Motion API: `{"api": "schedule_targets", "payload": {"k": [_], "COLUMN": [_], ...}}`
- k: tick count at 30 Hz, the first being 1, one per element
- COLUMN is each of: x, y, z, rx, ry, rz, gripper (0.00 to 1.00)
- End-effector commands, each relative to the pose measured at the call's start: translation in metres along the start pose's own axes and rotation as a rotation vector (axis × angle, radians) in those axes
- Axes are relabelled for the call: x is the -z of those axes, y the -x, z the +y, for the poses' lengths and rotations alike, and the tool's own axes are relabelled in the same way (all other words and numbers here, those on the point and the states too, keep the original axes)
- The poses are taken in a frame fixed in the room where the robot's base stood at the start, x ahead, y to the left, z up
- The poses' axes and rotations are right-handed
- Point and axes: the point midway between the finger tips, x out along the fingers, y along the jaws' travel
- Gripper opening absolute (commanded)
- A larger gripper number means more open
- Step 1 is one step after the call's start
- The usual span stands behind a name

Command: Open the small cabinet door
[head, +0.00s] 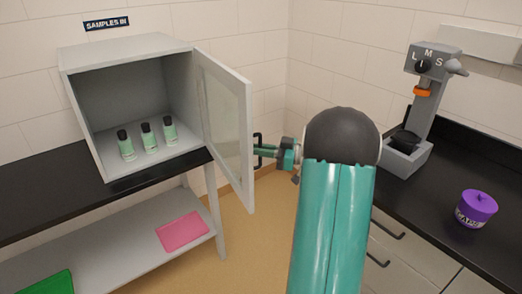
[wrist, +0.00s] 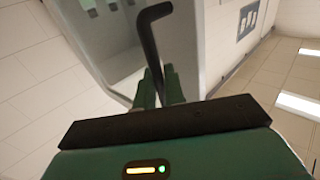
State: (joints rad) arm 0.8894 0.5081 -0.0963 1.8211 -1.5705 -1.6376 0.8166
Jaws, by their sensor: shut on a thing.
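Inside, three vials with dark caps (head: 146,136) stand upright on the cabinet floor. My gripper (head: 257,150) is at the outer face of the door, shut on the black door handle (head: 258,137). In the wrist view the bent black handle (wrist: 149,38) runs down between the green fingers (wrist: 160,88). The exact contact of the fingertips is partly hidden.
A pink item (head: 182,231) and a green item (head: 45,284) lie on the bench's lower shelf. Open floor lies between bench and counter.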

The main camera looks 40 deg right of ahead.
Motion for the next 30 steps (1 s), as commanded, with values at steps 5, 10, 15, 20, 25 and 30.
{"api": "schedule_targets", "payload": {"k": [5, 10, 15, 20, 25, 30], "x": [0.003, 0.002, 0.002, 0.001, 0.001, 0.001], "y": [-0.005, -0.004, -0.002, 0.002, 0.021, 0.057], "z": [0.001, 0.001, 0.001, 0.002, 0.003, 0.003], "rx": [0.0, 0.0, 0.0, 0.0, -0.004, -0.006], "ry": [0.005, 0.004, 0.003, 0.002, 0.003, 0.003], "rz": [0.004, 0.003, 0.002, 0.001, 0.001, 0.001], "gripper": [0.0, 0.25, 0.25, 0.25, 0.25, 0.25]}}
